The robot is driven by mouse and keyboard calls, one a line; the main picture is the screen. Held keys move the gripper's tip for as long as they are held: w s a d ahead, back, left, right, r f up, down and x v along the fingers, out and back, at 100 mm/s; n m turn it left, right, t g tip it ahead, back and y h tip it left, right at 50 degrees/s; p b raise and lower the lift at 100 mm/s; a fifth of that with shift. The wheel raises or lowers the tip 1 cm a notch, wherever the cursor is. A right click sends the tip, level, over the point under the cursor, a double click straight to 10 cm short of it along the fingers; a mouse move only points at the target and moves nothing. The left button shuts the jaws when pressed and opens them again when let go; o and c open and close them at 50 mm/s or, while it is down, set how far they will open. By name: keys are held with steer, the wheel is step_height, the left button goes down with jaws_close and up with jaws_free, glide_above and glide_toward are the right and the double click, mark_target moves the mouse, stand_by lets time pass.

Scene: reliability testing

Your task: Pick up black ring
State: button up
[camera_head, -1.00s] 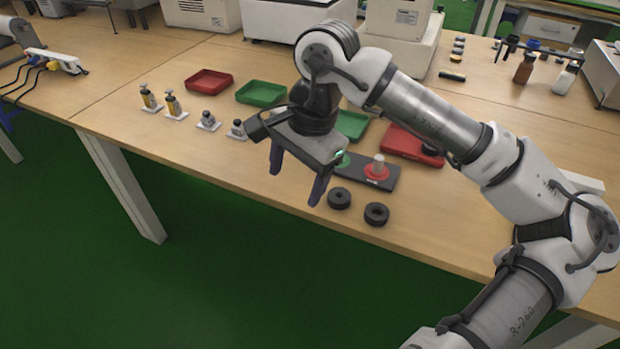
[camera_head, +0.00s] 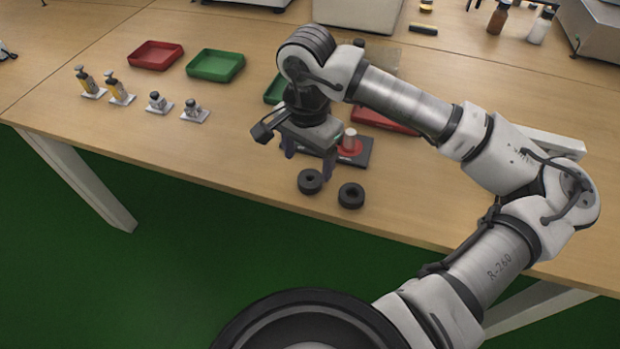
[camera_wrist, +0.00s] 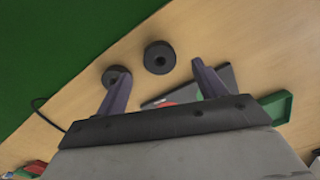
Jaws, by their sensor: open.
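Two black rings lie flat on the wooden table near its front edge, a left one (camera_head: 310,181) and a right one (camera_head: 351,195). My gripper (camera_head: 309,168) is open and empty, pointing down just behind and above the left ring. In the wrist view, one ring (camera_wrist: 159,57) shows ahead of the gap between my fingertips (camera_wrist: 161,72). The other ring (camera_wrist: 113,77) is partly hidden behind one finger. I cannot tell the exact height of the fingers above the table.
A dark base (camera_head: 363,158) with a red disc and a pale peg (camera_head: 350,140) stands behind the rings. Red (camera_head: 155,55) and green (camera_head: 215,66) trays and several small bottles and weights stand to the left. The table's front left is clear.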

mark_target(308, 175)
steer(key=shift+f+p, duration=0.55)
steer(key=shift+f, duration=2.15)
steer(key=c, duration=1.1)
steer(key=shift+o, duration=0.2)
steer(key=shift+r, duration=0.1)
